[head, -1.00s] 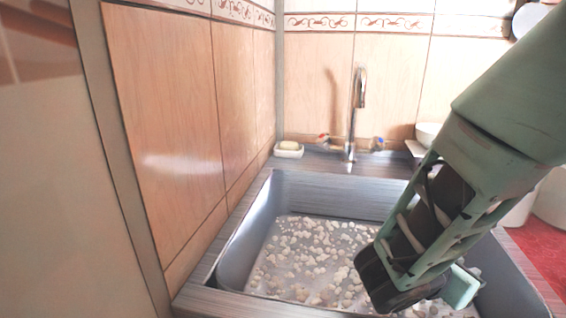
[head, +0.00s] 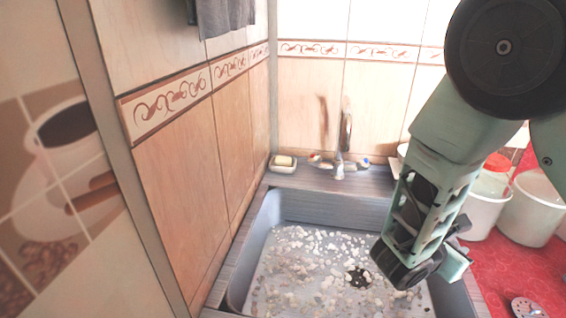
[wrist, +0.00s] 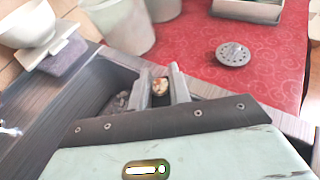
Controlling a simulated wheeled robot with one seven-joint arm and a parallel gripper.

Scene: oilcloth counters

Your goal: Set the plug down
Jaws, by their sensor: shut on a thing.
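My gripper (wrist: 164,84) is shut on a small whitish and orange-brown thing, the plug (wrist: 160,87), seen between the two grey fingers in the wrist view. Most of the plug is hidden by the fingers. In the head view my gripper (head: 456,264) hangs over the right side of the sink (head: 345,208), and the plug cannot be made out there. The sink's dark drain hole (head: 359,279) shows to the left of my gripper.
White foam-like lumps lie over the sink bottom. Right of the sink is a red patterned cloth (wrist: 190,62) with a grey perforated metal disc (wrist: 233,54) and white tubs (head: 533,207). A tap (head: 339,168) and soap dish (head: 284,164) stand behind the sink. Bare cloth surrounds the disc.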

